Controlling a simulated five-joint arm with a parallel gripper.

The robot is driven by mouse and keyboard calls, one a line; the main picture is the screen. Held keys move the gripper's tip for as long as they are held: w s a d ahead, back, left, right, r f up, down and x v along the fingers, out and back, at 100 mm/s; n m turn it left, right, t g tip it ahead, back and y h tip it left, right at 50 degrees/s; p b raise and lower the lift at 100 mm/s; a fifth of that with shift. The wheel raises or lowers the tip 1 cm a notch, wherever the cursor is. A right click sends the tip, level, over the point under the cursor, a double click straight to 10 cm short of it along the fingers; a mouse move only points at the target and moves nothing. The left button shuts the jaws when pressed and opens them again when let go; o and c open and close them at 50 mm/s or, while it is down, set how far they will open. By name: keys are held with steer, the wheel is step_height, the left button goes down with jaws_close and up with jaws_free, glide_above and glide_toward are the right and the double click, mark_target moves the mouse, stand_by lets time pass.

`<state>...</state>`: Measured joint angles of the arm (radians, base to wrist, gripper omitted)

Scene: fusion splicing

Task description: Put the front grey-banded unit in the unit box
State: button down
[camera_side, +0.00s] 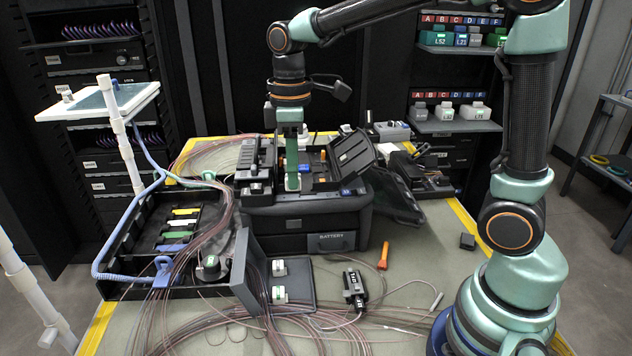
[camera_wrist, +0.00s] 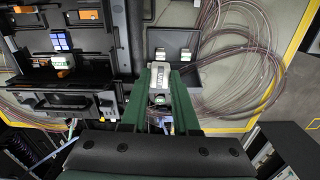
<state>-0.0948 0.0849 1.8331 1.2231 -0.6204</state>
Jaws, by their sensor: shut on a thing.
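My gripper (camera_wrist: 161,90) has green fingers and is shut on a pale grey unit (camera_wrist: 160,74) with a small label, seen in the wrist view. In the side view my gripper (camera_side: 292,185) points down over the black splicing machine; the finger hides the unit there. A shallow dark open box (camera_side: 301,272) with an upright lid, possibly the unit box, sits in front of the machine. It also shows in the wrist view (camera_wrist: 203,38). Two pale units, one behind (camera_side: 279,267) and one in front (camera_side: 280,294), lie in it. My gripper is apart from this box.
The machine (camera_side: 300,223) stands just behind the box, with a raised flap (camera_side: 353,150). A black tray (camera_side: 125,255) and loose fibre coils (camera_side: 185,320) crowd the left and front. A black tool (camera_side: 354,288) and an orange tool (camera_side: 383,256) lie to the right.

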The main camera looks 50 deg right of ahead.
mark_target(299, 273)
steer(key=shift+s+a+f+n, duration=0.2)
steer(key=shift+s+f+n, duration=0.05)
steer(key=shift+s+n, duration=0.1)
steer(key=shift+s+a+f, duration=0.1)
steer(key=shift+f, duration=0.3)
step_height(299, 273, down, 19)
steer(key=shift+f, duration=0.2)
steer(key=shift+f, duration=0.2)
steer(key=c, duration=0.7)
jaws_free()
steer(key=shift+o, duration=0.2)
steer(key=shift+r, duration=0.1)
